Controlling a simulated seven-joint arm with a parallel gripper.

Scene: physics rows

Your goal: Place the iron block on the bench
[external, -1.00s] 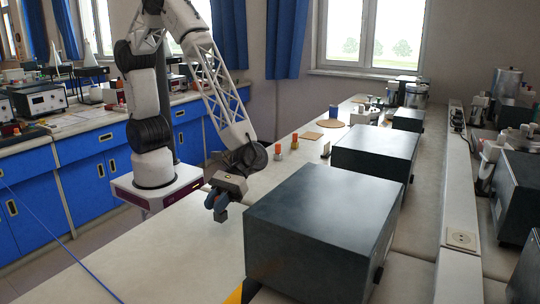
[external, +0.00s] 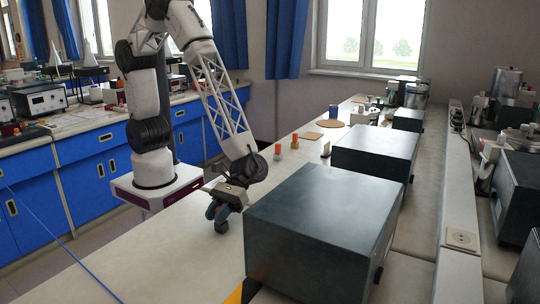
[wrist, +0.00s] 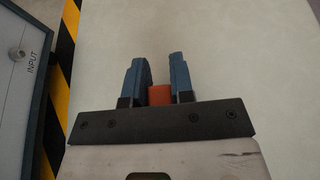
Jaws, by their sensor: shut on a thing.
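My gripper (external: 218,217) is low over the near-left part of the pale bench (external: 165,255), left of the nearest dark box. In the wrist view, its two blue fingers (wrist: 157,66) are closed on a small orange-red block (wrist: 159,95), which I take to be the iron block. Only one face of the block shows between the fingers. In the external view the fingers mostly hide it. I cannot tell whether the block touches the bench surface, which also fills much of the wrist view (wrist: 240,60).
A large dark box (external: 320,220) stands close to the right of my gripper, with more boxes (external: 375,155) behind. Yellow-black tape (wrist: 60,75) runs beside the box in the wrist view. Small orange-topped items (external: 294,142) stand farther back. The bench's near-left part is clear.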

